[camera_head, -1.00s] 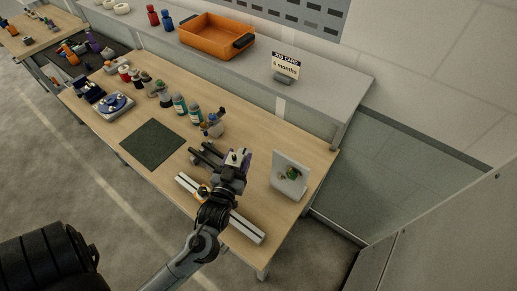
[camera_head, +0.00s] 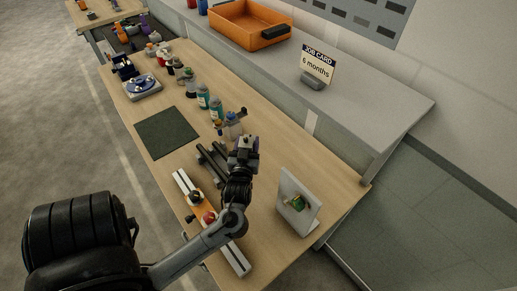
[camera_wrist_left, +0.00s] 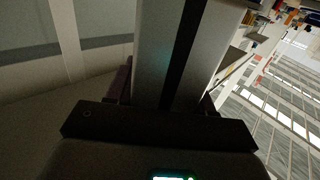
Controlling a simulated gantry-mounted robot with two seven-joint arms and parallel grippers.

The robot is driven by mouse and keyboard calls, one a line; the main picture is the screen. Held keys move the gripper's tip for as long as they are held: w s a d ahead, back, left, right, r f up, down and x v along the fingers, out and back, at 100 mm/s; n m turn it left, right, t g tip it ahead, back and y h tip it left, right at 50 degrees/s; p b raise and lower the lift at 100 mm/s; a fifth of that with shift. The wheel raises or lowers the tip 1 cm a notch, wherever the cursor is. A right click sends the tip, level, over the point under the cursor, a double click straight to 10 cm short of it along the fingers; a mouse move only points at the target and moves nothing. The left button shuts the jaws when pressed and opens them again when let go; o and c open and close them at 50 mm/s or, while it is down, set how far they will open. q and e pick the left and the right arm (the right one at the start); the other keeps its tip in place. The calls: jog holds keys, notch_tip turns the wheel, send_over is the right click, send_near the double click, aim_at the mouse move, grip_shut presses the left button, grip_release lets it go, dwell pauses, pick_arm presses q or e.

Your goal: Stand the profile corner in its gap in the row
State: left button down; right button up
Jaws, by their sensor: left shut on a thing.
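My left gripper (camera_head: 243,150) is over the near part of the wooden bench, beside dark bars. In the left wrist view it is shut on a pale grey piece (camera_wrist_left: 185,50) with a dark slot along it, which looks like the profile corner. In the head view the piece is mostly hidden by the gripper, and I cannot tell whether it touches the bench. A row of bottles and small items (camera_head: 203,97) runs along the bench behind the mat. I cannot make out a clear gap in it. My right gripper is out of view.
A dark green mat (camera_head: 166,132) lies left of the gripper. A pale rail (camera_head: 236,262) lies under my left arm. A white upright panel (camera_head: 298,202) stands to the right. An orange crate (camera_head: 250,24) and a job card (camera_head: 318,66) stand on the grey shelf behind.

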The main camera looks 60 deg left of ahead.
pick_arm(q)
jog(key=w+a+f+b, duration=0.1)
jog(key=w+a+f, duration=0.1)
jog(key=w+f, duration=0.3)
notch_tip(320, 180, down, 2)
jog(key=shift+f, duration=0.1)
dwell(0.4)
jog(key=shift+a+f, duration=0.1)
jog(key=shift+f, duration=0.05)
